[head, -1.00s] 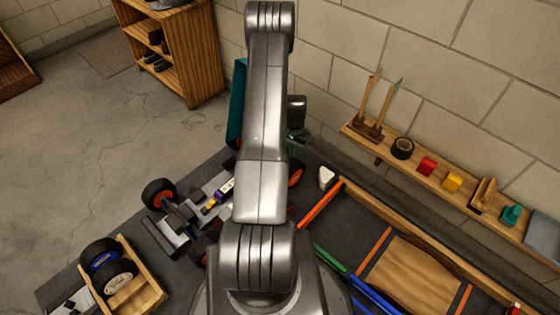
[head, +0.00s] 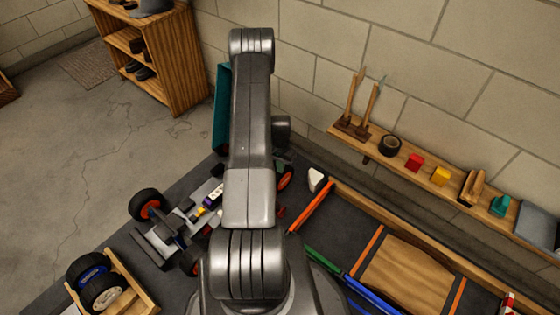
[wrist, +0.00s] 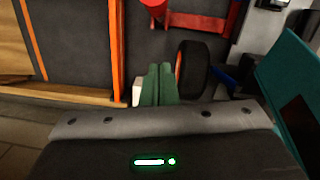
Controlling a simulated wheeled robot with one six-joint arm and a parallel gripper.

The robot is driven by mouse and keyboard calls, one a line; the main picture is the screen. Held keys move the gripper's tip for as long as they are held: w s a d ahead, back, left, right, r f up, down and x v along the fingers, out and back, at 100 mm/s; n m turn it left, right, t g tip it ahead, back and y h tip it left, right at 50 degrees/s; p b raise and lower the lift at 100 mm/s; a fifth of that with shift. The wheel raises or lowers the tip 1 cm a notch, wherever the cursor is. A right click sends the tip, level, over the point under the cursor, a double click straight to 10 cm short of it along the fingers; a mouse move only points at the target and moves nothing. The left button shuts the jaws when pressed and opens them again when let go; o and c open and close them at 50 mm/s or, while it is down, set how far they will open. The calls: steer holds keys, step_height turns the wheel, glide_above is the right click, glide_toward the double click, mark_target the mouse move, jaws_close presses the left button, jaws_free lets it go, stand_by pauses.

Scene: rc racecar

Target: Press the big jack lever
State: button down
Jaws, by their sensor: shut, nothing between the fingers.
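My gripper (wrist: 158,72) shows in the wrist view as two green fingers closed together, with nothing between them. A red part with a rounded end (wrist: 154,6) and a red bar (wrist: 205,22) show beyond the fingertips at the top of the wrist view. They may belong to the jack and its lever; I cannot tell for sure. The fingers are apart from the red parts in the picture. In the head view a small red bit (head: 282,211) shows just right of my arm, which hides most of the area around it.
The racecar (head: 180,222) lies left of my arm; its black wheel (wrist: 192,70) is right of the fingers. A white block (head: 316,179), teal panel (head: 221,105) and orange-edged tray (head: 312,206) are near. A wall shelf (head: 425,178) holds tools and blocks.

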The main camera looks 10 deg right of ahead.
steer(key=shift+s+a+f+b, duration=0.3)
steer(key=shift+s+a+f, duration=1)
steer(key=shift+s+f, duration=0.25)
steer(key=shift+s, duration=0.1)
